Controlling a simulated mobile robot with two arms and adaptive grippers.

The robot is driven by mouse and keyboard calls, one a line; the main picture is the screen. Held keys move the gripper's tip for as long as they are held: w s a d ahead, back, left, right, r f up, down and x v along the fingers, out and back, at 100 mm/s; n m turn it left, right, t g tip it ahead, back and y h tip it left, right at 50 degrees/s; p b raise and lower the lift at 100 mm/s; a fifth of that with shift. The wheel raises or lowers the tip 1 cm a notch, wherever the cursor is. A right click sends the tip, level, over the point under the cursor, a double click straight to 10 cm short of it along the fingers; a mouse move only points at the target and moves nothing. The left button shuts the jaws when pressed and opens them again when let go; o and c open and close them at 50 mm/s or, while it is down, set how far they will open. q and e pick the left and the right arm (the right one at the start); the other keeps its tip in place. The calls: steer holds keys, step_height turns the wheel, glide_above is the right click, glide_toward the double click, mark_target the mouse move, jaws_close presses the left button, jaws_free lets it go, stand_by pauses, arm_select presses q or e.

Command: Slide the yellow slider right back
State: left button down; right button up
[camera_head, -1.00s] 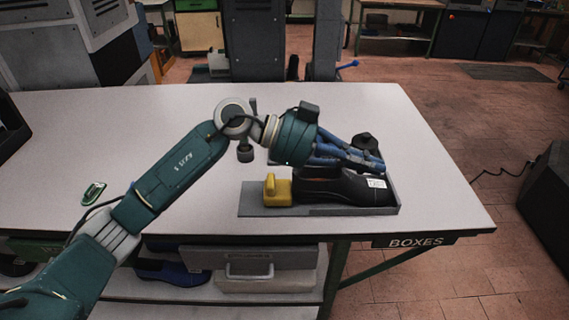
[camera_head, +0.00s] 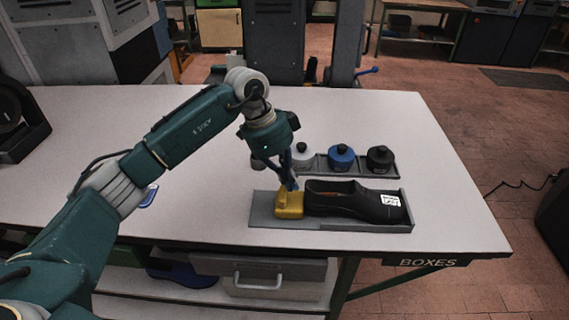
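The yellow slider (camera_head: 289,207) sits on the left part of a grey base (camera_head: 265,209) on the table. A black shoe (camera_head: 355,201) with a white label lies on the same base, its heel end against or very close to the slider. My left gripper (camera_head: 291,184) points down just above and behind the slider's upright part. Its fingers are small and overlap here, so I cannot tell their opening or whether they touch the slider. My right gripper is not in view.
Behind the shoe, a grey tray (camera_head: 393,170) holds a white bottle (camera_head: 302,154), a blue bottle (camera_head: 341,157) and a black bottle (camera_head: 380,158). The white table (camera_head: 440,210) is clear to the right. A drawer (camera_head: 268,281) is below.

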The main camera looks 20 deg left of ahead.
arm_select(q)
steer(key=shift+x, duration=0.9)
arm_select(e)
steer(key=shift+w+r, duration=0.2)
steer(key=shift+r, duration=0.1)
arm_select(q)
steer(key=shift+s+a+p, duration=0.1)
steer(key=shift+s+a, duration=0.15)
steer(key=shift+a, duration=0.6)
steer(key=shift+s+a+p, duration=0.1)
steer(key=shift+s+a, duration=0.15)
steer(key=shift+a, duration=0.6)
steer(key=shift+s+a+p, duration=0.1)
steer(key=shift+s+a, duration=0.15)
steer(key=shift+a, duration=0.65)
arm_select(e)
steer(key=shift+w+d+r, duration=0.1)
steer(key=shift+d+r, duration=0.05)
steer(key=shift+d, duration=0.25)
